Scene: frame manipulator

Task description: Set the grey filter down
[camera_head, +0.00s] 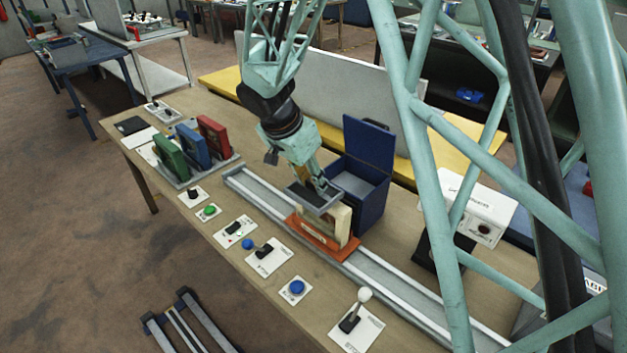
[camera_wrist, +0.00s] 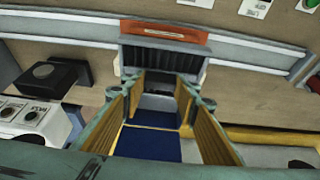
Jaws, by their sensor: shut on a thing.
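My gripper (camera_head: 316,182) is shut on the grey filter (camera_head: 313,197), a flat grey frame with a dark ribbed face. The filter is above the cream block (camera_head: 338,222) on the orange carriage (camera_head: 322,240), which sits on the rail. I cannot tell whether the filter touches the block. In the wrist view the grey filter (camera_wrist: 166,62) lies at the tips of my yellow-padded fingers, and the orange carriage (camera_wrist: 165,30) shows just beyond it.
An open blue box (camera_head: 372,207) stands right behind the carriage. Red (camera_head: 214,135), blue (camera_head: 192,146) and green (camera_head: 168,156) upright filters stand in a rack at left. Several buttons and switches line the front edge. A white box (camera_head: 480,210) stands right.

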